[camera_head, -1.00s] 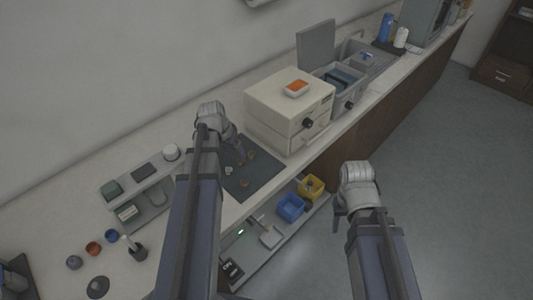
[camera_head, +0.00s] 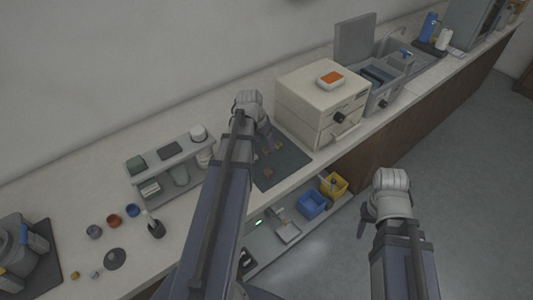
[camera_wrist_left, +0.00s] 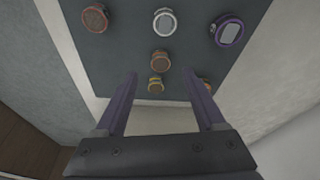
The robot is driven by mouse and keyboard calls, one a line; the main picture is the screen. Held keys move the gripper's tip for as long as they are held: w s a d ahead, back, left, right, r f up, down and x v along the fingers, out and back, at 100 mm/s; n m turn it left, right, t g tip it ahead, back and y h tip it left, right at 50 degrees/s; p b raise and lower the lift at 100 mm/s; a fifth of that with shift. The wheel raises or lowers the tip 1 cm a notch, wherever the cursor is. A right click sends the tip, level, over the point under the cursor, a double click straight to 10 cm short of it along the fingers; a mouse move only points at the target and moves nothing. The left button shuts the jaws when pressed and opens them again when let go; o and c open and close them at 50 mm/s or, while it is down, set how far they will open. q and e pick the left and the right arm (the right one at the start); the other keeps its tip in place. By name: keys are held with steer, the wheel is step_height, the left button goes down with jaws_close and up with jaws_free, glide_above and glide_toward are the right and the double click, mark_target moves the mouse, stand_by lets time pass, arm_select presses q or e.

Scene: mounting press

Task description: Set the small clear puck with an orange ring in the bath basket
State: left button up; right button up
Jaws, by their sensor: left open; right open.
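Several small round pucks lie on a dark mat (camera_head: 285,168). In the left wrist view they include a brown-orange puck (camera_wrist_left: 95,17), a pale-rimmed puck (camera_wrist_left: 164,21), a purple-rimmed puck (camera_wrist_left: 229,30), a tan-orange puck (camera_wrist_left: 160,60) and a yellow-banded puck (camera_wrist_left: 156,84). Another orange-edged one (camera_wrist_left: 207,84) is partly behind a finger. I cannot tell for certain which is the clear one with an orange ring. My left gripper (camera_wrist_left: 160,78) is open and empty above the mat. The grey bath (camera_head: 378,94) stands open, with a dark basket (camera_head: 377,74) inside. My right gripper (camera_head: 370,222) is open over the floor.
A cream oven-like box (camera_head: 305,100) with an orange-topped tray (camera_head: 331,79) stands between mat and bath. A small grey rack (camera_head: 170,172) is left of the mat. Blue (camera_head: 312,204) and yellow (camera_head: 335,184) bins sit on the shelf below.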

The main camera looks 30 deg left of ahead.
mark_target(266, 149)
arm_select(q)
steer(key=b+x, duration=0.3)
steer(key=x, duration=0.1)
steer(key=shift+f+b, duration=0.35)
steer(key=shift+b, duration=0.05)
steer(key=shift+r, duration=0.1)
jaws_close()
